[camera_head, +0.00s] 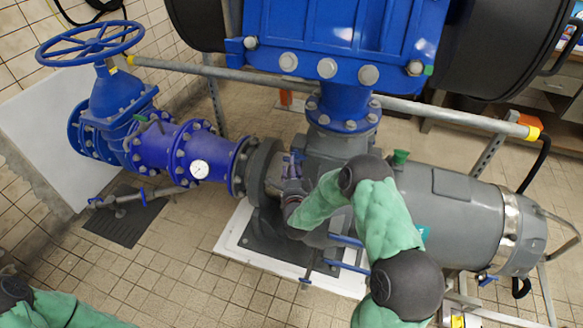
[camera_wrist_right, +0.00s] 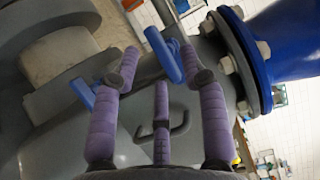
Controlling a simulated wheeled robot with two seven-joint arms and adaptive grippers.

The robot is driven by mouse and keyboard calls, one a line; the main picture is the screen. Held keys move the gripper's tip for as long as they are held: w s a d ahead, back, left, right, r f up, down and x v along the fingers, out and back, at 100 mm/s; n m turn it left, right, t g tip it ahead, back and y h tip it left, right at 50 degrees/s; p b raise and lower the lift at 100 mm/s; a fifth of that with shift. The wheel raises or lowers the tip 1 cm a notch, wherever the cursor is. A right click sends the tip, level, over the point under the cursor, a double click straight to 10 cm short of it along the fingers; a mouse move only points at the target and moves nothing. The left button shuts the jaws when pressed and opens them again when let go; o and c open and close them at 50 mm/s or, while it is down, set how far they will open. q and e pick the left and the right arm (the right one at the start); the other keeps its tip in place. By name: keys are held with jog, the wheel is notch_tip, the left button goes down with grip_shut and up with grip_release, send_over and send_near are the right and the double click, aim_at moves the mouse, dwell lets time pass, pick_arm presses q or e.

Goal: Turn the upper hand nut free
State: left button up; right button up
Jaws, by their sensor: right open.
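In the right wrist view a blue hand nut (camera_wrist_right: 163,54) with flat wings stands at the top centre, between the tips of my right gripper's fingers. A second blue piece (camera_wrist_right: 83,94) shows to the left, partly behind the left finger; I cannot tell whether it is another nut. My right gripper (camera_wrist_right: 160,66) has purple padded fingers, spread apart and not closed on the nut. In the head view my right gripper (camera_head: 292,190) reaches down at the grey pump casing, and my own arm hides much of that area. Only a green-sleeved part of my left arm shows, lower left.
The grey pump motor (camera_head: 455,200) lies to the right. A blue flanged pipe (camera_head: 205,155) with a gauge (camera_head: 200,169) and a blue handwheel (camera_head: 92,42) stand to the left. A grey rail (camera_head: 430,108) crosses above.

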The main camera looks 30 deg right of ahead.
aim_at(295, 157)
jog(key=shift+x, duration=1.15)
grip_shut()
